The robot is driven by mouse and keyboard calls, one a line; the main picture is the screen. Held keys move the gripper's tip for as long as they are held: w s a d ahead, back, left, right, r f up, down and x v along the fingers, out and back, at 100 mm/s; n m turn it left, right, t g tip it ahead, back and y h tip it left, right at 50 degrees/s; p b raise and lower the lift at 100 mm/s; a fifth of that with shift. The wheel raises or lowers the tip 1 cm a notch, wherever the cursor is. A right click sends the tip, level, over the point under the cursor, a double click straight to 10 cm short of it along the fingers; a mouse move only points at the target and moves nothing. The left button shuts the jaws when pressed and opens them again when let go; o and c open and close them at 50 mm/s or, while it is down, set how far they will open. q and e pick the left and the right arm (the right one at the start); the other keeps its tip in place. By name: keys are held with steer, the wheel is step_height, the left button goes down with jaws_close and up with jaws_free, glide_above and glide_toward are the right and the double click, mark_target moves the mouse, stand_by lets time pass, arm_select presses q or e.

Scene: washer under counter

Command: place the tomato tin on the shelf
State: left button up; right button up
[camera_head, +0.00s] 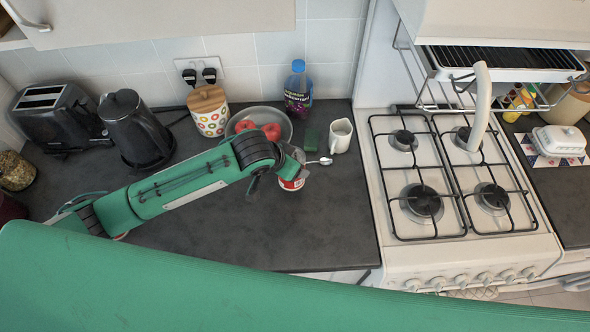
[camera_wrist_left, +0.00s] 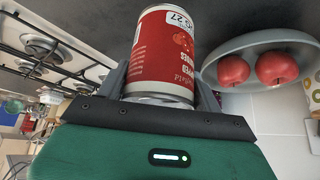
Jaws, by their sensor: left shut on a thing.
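The tomato tin (camera_wrist_left: 165,52) is red with a white label patch and fills the upper middle of the left wrist view. In the head view only a red and white part of the tin (camera_head: 291,184) shows below my left gripper (camera_head: 292,172). The gripper is shut on the tin, with a finger on each side in the wrist view. The tin is over the dark counter; I cannot tell whether it touches it. A pale shelf edge (camera_head: 12,40) shows at the top left, mostly out of frame. My right gripper is not in view.
A bowl (camera_head: 283,117) with red apples, a mug (camera_head: 340,135), a spoon (camera_head: 320,161) and a green sponge (camera_head: 310,138) are close to the gripper. A bottle (camera_head: 298,88), canister (camera_head: 208,110), kettle (camera_head: 135,128) and toaster (camera_head: 55,112) stand behind. The hob (camera_head: 450,175) is right.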

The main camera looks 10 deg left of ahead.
arm_select(q)
steer(key=shift+f+p, duration=0.55)
steer(key=shift+f, duration=1.65)
steer(key=shift+f, duration=0.15)
steer(key=o, duration=0.9)
steer(key=shift+f, duration=0.15)
steer(key=o, duration=0.4)
